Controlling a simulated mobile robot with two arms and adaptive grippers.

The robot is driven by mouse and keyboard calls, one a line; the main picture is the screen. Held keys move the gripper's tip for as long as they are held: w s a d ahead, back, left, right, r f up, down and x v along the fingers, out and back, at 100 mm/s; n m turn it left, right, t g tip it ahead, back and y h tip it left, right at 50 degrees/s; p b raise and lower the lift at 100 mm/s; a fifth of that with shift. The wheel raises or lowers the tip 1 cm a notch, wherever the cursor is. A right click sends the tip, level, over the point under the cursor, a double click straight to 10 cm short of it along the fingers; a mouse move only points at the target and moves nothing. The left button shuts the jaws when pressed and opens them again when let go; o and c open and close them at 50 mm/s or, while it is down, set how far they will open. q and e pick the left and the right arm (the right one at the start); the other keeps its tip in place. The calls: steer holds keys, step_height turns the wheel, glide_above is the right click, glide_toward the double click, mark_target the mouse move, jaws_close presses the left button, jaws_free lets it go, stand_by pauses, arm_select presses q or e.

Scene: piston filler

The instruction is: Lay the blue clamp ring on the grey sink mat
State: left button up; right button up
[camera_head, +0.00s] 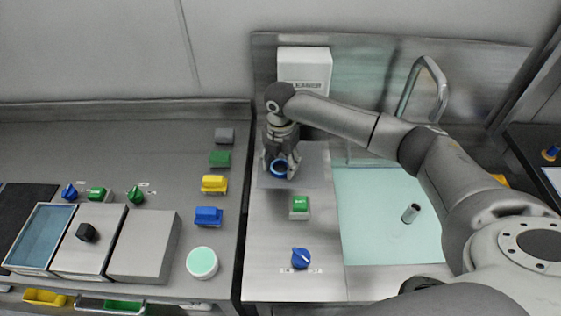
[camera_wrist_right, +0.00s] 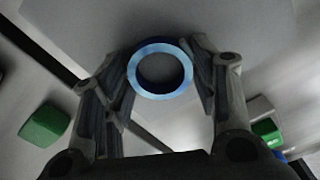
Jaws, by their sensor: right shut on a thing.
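The blue clamp ring (camera_head: 279,174) is between the fingers of my right gripper (camera_head: 278,166), which is shut on it. In the right wrist view the ring (camera_wrist_right: 160,94) shows as a pale blue loop, with a fingertip on either side. The grey sink mat (camera_head: 312,171) looks like the plain grey patch under and around the gripper, on the steel top beside the sink. It also fills the upper part of the wrist view (camera_wrist_right: 225,30). I cannot tell whether the ring touches it. My left gripper is out of view.
A green button (camera_head: 299,207) and a blue knob (camera_head: 301,258) stand in front of the patch. A white box (camera_head: 304,68) is behind. To the right is a pale green basin area (camera_head: 375,225) with a small metal cylinder (camera_head: 410,213) and a tap (camera_head: 440,85).

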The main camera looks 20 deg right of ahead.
steer(key=shift+f, duration=0.1)
steer(key=o, duration=1.1)
steer(key=shift+c, duration=0.2)
step_height(320, 180, up, 12)
steer(key=b, duration=0.2)
steer(key=shift+s, duration=0.1)
